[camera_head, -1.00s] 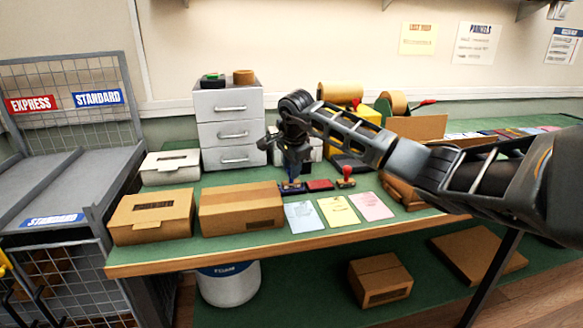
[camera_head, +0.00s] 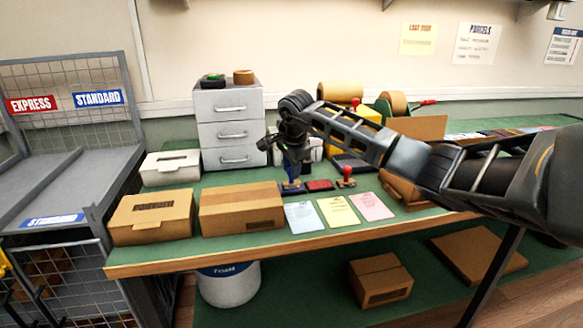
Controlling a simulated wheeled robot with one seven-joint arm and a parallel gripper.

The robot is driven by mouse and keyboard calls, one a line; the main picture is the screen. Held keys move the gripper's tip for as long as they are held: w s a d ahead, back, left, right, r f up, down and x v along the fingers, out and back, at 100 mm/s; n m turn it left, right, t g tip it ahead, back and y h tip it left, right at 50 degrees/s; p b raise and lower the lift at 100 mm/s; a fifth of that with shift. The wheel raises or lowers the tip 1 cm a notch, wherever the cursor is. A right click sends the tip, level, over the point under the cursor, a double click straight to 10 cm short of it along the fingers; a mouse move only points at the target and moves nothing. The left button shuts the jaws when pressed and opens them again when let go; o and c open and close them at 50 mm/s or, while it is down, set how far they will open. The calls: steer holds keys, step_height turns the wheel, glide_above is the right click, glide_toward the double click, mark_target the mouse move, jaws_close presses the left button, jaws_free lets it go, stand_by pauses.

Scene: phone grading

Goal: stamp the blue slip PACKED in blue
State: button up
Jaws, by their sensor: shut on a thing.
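My gripper (camera_head: 294,170) points down at the back of the green bench, shut on a stamp with a blue handle (camera_head: 291,184). The stamp's lower end is at or just above a dark blue pad (camera_head: 292,189); I cannot tell whether they touch. The blue slip (camera_head: 301,218) lies flat near the bench's front edge, in front of the pad. A yellow slip (camera_head: 338,211) and a pink slip (camera_head: 372,206) lie to its right. A red ink pad (camera_head: 319,185) and a red-handled stamp (camera_head: 347,173) stand right of my gripper.
A long cardboard box (camera_head: 241,210) stands just left of the blue slip, with another box (camera_head: 151,216) further left. A grey drawer unit (camera_head: 230,125) is behind. My arm reaches in from the right over the bench.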

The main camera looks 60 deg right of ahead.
steer(key=shift+r+p, duration=1.85)
steer(key=shift+r, duration=1.6)
